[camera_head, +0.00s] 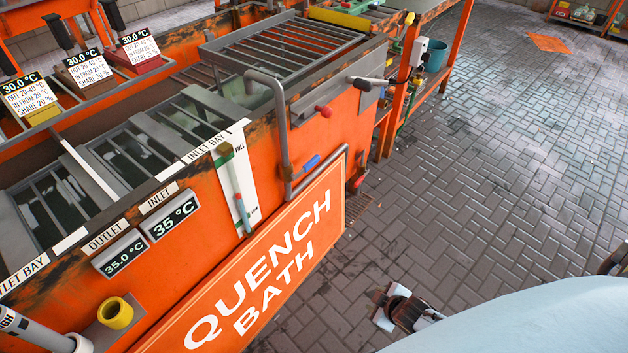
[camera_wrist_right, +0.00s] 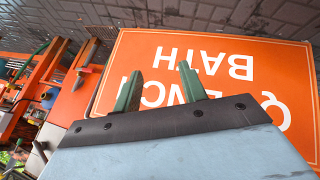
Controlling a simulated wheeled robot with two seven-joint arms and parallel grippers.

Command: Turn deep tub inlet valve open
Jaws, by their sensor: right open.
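The orange quench bath tub (camera_head: 205,235) runs across the left and middle of the head view. A grey pipe (camera_head: 282,125) bends over its rim and runs down its side. A blue-handled lever (camera_head: 305,164) sits on the lower pipe by the tub wall. Red handles show at the tub's end, one higher (camera_head: 323,111) and one lower (camera_head: 357,180). I cannot tell which handle is the deep tub inlet valve. My right gripper (camera_wrist_right: 158,72) is open and empty in the wrist view, its green fingers apart before the sign. My left gripper is not visible.
The white-lettered QUENCH BATH sign (camera_head: 265,270) fixes to the tub front; it also shows upside down in the wrist view (camera_wrist_right: 225,55). A level gauge (camera_head: 237,185) is on the wall. An orange bench (camera_head: 405,75) stands behind. The brick floor (camera_head: 500,160) to the right is clear.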

